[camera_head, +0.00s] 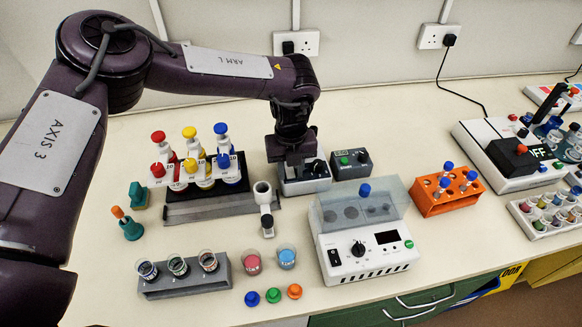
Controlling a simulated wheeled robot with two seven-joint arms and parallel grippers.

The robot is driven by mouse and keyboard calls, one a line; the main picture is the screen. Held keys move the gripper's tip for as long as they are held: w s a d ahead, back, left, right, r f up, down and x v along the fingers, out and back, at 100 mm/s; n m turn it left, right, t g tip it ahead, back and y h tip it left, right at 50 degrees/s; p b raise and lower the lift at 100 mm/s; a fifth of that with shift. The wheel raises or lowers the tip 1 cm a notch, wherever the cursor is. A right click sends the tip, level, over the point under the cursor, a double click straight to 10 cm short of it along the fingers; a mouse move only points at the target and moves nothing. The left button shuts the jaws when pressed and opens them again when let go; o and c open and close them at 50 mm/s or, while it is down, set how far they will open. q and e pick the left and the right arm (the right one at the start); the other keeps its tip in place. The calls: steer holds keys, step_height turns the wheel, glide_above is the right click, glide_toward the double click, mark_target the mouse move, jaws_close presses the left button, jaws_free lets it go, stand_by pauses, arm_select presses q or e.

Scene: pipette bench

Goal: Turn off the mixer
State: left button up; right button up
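My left gripper (293,168) points down at the near-left side of a small grey device (308,187) with a black knob, and hides part of it. I cannot tell whether it touches the device or whether its fingers are open. A dark control box (352,165) with a green button, a knob and a small display stands just to the right. No label shows which device is the mixer. My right gripper is out of view.
Capped bottles stand on a dark rack (180,210) left of my gripper. A white lidded instrument (365,262), an orange tube rack (430,205) and a grey cup holder (190,285) stand around it.

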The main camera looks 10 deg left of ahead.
arm_select(q)
jaws_close()
steer(key=shift+w+a+g+h, duration=0.1)
steer(key=shift+w+g+h, duration=0.25)
steer(key=shift+g, duration=0.55)
steer(key=shift+w+r+g+b, duration=0.1)
steer(key=shift+g+b, duration=0.3)
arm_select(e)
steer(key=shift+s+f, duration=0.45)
arm_select(q)
steer(key=shift+r+h, duration=0.1)
steer(key=shift+h, duration=0.15)
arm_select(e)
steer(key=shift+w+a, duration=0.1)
arm_select(q)
steer(key=shift+o, duration=1.6)
jaws_free()
steer(key=shift+r, duration=0.1)
